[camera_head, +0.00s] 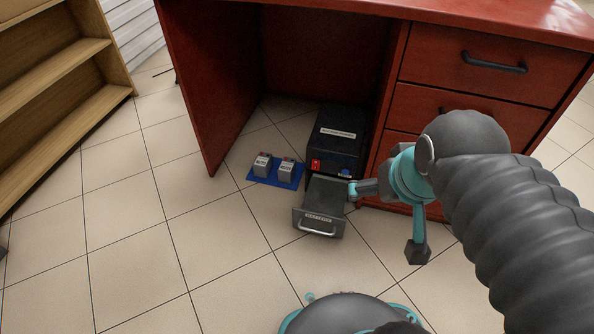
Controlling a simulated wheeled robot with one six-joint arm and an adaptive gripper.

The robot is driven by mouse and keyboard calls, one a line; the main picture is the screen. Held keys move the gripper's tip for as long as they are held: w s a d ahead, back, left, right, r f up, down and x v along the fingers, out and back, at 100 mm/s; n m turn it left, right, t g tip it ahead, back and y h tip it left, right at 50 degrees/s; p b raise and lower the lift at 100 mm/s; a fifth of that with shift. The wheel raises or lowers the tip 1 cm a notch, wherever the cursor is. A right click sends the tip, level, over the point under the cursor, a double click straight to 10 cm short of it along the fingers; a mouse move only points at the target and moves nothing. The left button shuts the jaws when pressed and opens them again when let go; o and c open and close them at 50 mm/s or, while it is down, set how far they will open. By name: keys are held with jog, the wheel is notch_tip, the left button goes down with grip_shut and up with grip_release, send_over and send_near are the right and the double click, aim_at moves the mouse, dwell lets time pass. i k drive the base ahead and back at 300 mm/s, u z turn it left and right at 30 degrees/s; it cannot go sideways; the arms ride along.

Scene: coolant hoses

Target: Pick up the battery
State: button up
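Two small grey batteries, a left one (262,166) and a right one (286,169), stand upright side by side on a blue mat (259,179) under the desk. Both have white labels and some red on top. A drawer (319,217) labelled BATTERY is pulled out from the black box (335,151). No battery shows in the visible part of the drawer. My gripper (386,221) is open with its two fingers spread wide, to the right of the drawer and well right of the batteries. Nothing shows between the fingers. One fingertip appears close to the drawer's right edge; contact cannot be told.
The red desk (200,90) stands over the box, with its side panel left of the mat and drawers (480,65) at the right. A wooden shelf (55,75) stands at the far left. The tiled floor (170,240) in front of the mat is clear.

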aim_at(287, 169)
jog(key=u, duration=2.2)
jog(key=i, duration=1.4)
jog(key=z, duration=3.35)
